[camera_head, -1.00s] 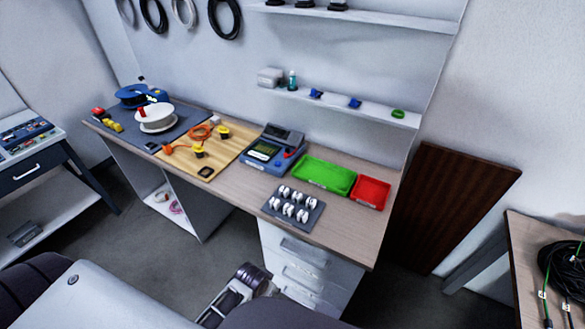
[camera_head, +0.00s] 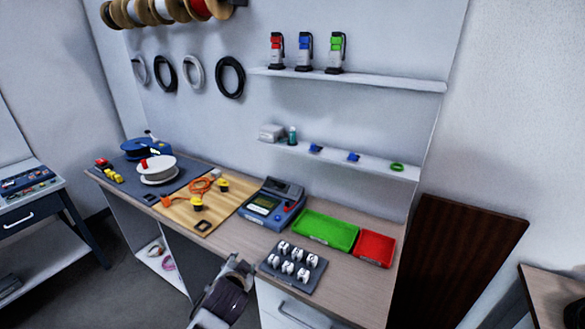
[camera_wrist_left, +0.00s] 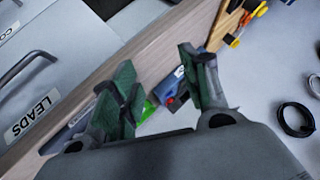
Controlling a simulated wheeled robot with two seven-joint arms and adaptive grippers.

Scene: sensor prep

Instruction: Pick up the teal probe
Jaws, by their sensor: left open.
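I cannot make out a teal probe for certain in either view. Three upright handheld devices stand on the upper shelf: a red one (camera_head: 277,50), a blue one (camera_head: 305,50) and a green one (camera_head: 336,52). A small teal bottle (camera_head: 292,135) stands on the lower shelf. My left gripper (camera_head: 238,266) is in front of the workbench's front edge, low in the head view, apart from all these things. In the left wrist view its two fingers (camera_wrist_left: 158,62) are spread and empty. My right gripper is not in view.
The bench holds a blue-grey meter (camera_head: 275,203), a green tray (camera_head: 325,230), a red tray (camera_head: 374,248) and a dark rack (camera_head: 268,266) of several white pieces. Orange leads lie on a wooden board (camera_head: 217,222). Lower shelf (camera_head: 372,169) juts out above the bench.

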